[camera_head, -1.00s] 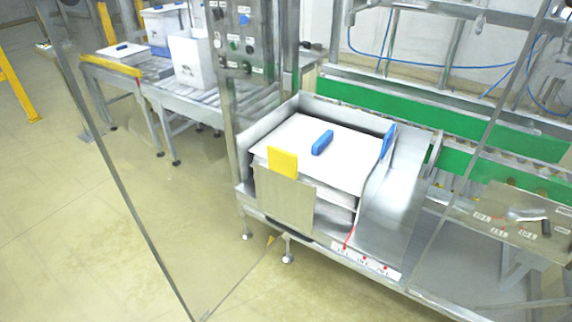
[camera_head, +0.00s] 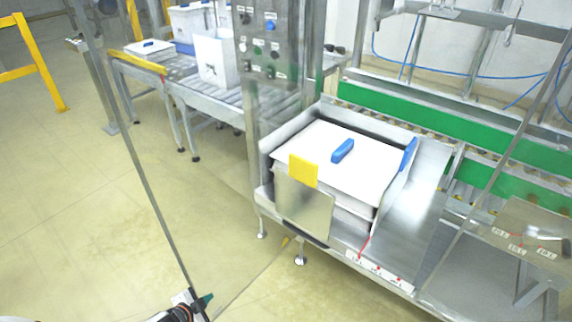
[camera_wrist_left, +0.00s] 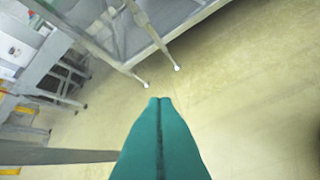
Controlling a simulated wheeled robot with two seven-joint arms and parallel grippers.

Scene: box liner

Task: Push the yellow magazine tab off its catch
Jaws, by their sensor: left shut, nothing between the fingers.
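The yellow tab (camera_head: 303,170) stands upright at the front left edge of the metal magazine (camera_head: 304,208). The magazine holds a stack of white sheets (camera_head: 335,140) with a blue block (camera_head: 343,150) on top. A blue tab (camera_head: 408,154) stands at the stack's right side. My left gripper (camera_head: 206,299) is at the bottom edge of the head view, low and well in front of the magazine, touching nothing. In the left wrist view its teal fingers (camera_wrist_left: 160,101) are together and empty, above the floor. My right gripper is not in view.
A control panel post (camera_head: 262,60) stands behind left of the magazine. A roller conveyor (camera_head: 190,90) with white boxes (camera_head: 216,62) runs at the left back. A thin frame post (camera_head: 150,190) crosses the left side. Open floor (camera_head: 80,220) lies at left.

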